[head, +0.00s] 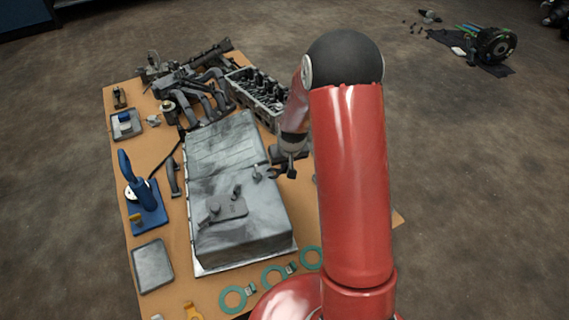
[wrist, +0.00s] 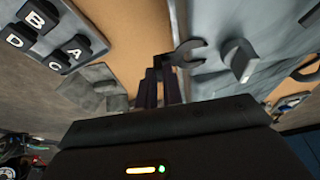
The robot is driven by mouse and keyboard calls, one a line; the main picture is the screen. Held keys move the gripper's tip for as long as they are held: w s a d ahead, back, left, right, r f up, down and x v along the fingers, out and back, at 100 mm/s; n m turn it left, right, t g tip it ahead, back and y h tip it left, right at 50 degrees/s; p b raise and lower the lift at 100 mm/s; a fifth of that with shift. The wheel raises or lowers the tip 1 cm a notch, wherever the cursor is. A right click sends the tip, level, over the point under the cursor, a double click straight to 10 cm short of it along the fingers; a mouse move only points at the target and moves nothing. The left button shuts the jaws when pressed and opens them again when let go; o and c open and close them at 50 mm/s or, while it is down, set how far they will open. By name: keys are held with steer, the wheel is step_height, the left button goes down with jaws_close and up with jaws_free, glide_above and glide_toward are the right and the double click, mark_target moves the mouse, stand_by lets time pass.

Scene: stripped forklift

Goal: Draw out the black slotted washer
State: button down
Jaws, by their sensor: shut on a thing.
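The black slotted washer (wrist: 190,51) shows in the wrist view as a dark grey, flat piece with an open slot facing right. It is at the tips of my gripper (wrist: 163,72), whose fingers are shut on it. In the head view my gripper (head: 289,168) hangs at the right edge of the large grey metal casing (head: 235,150). The washer shows there as a small dark shape (head: 273,173) just left of the fingers, over the casing's edge. I cannot tell whether it touches the casing.
A small grey upright piece (wrist: 239,60) stands close by on the grey surface. Dark lettered blocks (wrist: 43,38) are at upper left in the wrist view. Engine parts (head: 195,92) crowd the table's far end; green rings (head: 274,276) lie at the near edge.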

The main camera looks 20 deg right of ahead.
steer(key=shift+r, duration=0.15)
steer(key=shift+r+p, duration=2.2)
steer(key=shift+r, duration=1.15)
